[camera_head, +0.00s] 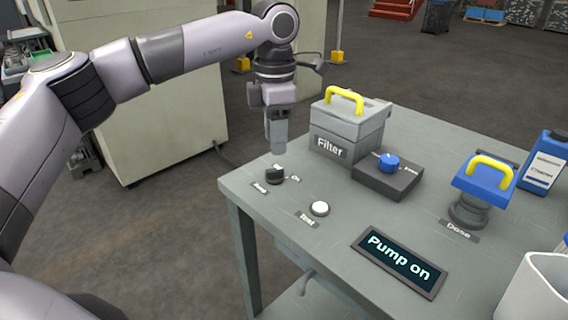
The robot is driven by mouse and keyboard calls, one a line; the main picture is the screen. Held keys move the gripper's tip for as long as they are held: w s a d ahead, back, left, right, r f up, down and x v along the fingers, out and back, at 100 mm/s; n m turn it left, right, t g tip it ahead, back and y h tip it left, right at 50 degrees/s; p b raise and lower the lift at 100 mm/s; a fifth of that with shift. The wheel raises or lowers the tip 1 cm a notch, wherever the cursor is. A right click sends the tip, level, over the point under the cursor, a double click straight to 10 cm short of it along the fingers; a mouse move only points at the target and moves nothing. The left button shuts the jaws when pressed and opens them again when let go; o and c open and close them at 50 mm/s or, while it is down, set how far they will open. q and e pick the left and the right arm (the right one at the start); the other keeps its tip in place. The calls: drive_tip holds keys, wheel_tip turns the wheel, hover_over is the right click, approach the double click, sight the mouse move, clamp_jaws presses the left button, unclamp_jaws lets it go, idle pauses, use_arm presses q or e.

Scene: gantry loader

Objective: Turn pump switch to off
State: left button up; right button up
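The pump switch, a black rotary knob (275,174), sits near the left edge of the grey table, with small labels beside it, one reading "On". A dark display (399,262) at the front of the table reads "Pump on". My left gripper (278,150) points down just above and behind the knob. A small gap seems to show between its fingertips and the knob. Its fingers appear as one block, so I cannot tell whether they are open or shut. My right gripper is not in view.
A white "Test" button (319,208) is close to the knob. A "Filter" box (345,130) with a yellow handle and a blue knob (388,162) on a dark box stand behind it.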

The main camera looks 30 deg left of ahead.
sight(276, 169)
use_arm(q)
wheel_tip(276, 169, down, 6)
drive_tip(key=shift+f+b, duration=0.2)
drive_tip(key=shift+b, duration=0.5)
clamp_jaws()
